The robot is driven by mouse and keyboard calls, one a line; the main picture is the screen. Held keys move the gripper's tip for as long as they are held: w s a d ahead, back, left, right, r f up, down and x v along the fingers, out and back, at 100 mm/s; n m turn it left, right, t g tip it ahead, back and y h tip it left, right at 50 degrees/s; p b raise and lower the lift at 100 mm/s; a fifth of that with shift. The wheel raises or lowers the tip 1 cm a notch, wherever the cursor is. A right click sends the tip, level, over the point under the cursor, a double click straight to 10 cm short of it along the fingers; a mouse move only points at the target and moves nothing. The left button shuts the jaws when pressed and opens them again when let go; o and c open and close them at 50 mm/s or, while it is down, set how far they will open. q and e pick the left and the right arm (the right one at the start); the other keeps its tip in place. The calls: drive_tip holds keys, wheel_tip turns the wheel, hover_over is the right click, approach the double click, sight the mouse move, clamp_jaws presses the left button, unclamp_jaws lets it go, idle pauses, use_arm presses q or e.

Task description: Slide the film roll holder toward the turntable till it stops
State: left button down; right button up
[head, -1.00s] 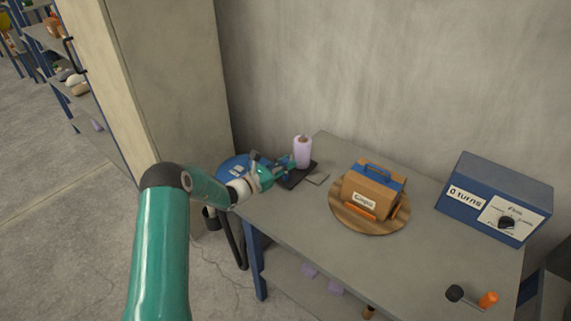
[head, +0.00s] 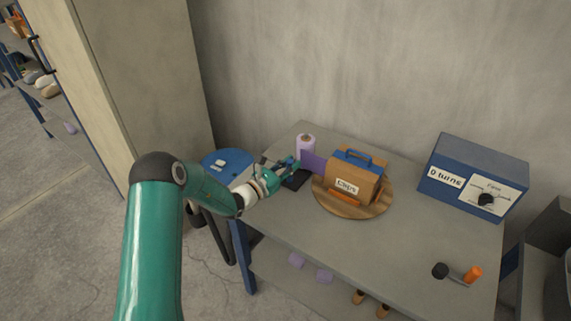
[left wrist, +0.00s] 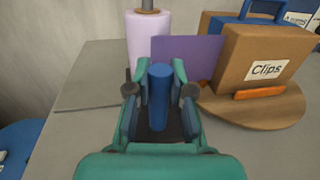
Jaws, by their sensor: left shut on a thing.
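The film roll holder has a dark base (head: 297,181), an upright lilac film roll (head: 306,143) and a blue post (left wrist: 160,95). My left gripper (left wrist: 160,88) is shut on the blue post, and it shows in the head view (head: 291,165) at the holder. A purple film sheet (left wrist: 188,56) spans from the roll to the cardboard Clips box (left wrist: 262,65). The box stands on the round wooden turntable (head: 330,204). In the head view the base lies close to the turntable's left edge; whether they touch is unclear. My right gripper is not in view.
A blue control box (head: 473,172) reading "0 turns" stands at the table's back right. An orange-and-black handle (head: 472,275) is at the front right. A blue round stool (head: 228,162) is left of the table. The grey table's (head: 400,238) middle front is clear.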

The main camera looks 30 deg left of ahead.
use_arm(q)
drive_tip(key=c, duration=1)
unclamp_jaws()
drive_tip(key=shift+d, duration=0.35)
drive_tip(key=shift+a, duration=0.1)
drive_tip(key=shift+s+a, duration=0.2)
drive_tip(key=shift+s, duration=0.25)
drive_tip(key=v, duration=1.1)
drive_tip(key=shift+f, duration=0.1)
drive_tip(key=shift+s+a, duration=0.1)
